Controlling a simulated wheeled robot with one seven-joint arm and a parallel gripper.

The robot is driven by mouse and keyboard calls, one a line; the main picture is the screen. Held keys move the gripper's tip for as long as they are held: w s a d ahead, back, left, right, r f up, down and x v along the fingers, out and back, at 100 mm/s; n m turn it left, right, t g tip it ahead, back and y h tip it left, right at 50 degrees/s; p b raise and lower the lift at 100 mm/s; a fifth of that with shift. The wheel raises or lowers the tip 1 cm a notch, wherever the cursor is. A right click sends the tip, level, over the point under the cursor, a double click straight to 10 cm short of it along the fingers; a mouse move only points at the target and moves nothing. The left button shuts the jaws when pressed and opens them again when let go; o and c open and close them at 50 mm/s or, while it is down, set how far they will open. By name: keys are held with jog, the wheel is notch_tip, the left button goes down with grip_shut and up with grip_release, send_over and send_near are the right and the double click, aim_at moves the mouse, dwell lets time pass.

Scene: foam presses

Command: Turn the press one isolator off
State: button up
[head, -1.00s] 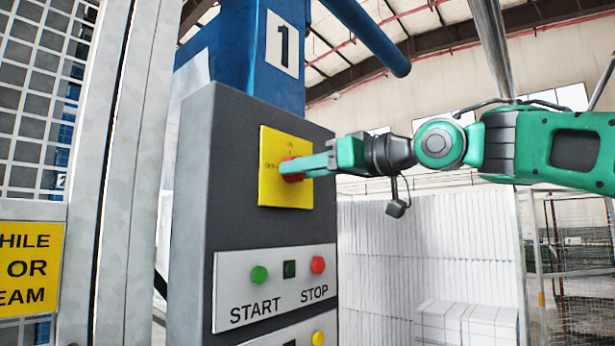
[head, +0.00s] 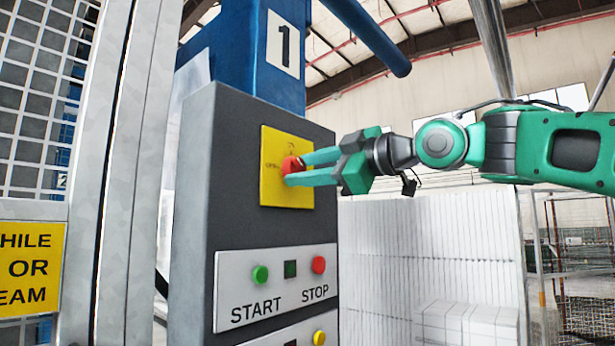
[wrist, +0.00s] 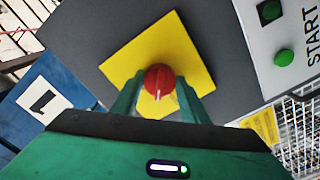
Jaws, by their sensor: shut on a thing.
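The press one isolator is a red knob (head: 291,166) on a yellow square plate (head: 270,198), high on the dark grey control box (head: 230,220) under the blue column marked 1. My gripper (head: 296,170) reaches in from the right, with its two green fingers on either side of the knob, shut on it. In the wrist view the red knob (wrist: 160,80) sits between the fingertips, with a white mark on it. The yellow plate (wrist: 195,50) looks tilted there. The lettering beside the knob is partly hidden and too small to read surely.
Below the isolator, a light panel has a green START button (head: 260,275) and a red STOP button (head: 318,265). A yellow button (head: 319,338) sits lower. A mesh guard (head: 35,90) stands at the left. White foam blocks (head: 430,250) stand behind, at right.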

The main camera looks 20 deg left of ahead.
jog(key=shift+w+d+n, duration=0.1)
jog(key=shift+w+n, duration=0.1)
jog(key=shift+n, duration=1.85)
jog(key=shift+w+d+n, duration=0.1)
jog(key=shift+w+n, duration=0.1)
jog(key=shift+n, duration=1.85)
jog(key=o, duration=1.1)
jog(key=shift+w+f, duration=0.1)
jog(key=shift+c, duration=0.2)
jog(key=shift+s, duration=0.25)
jog(key=shift+s, duration=0.1)
jog(key=v, duration=1)
jog(key=shift+d, duration=0.35)
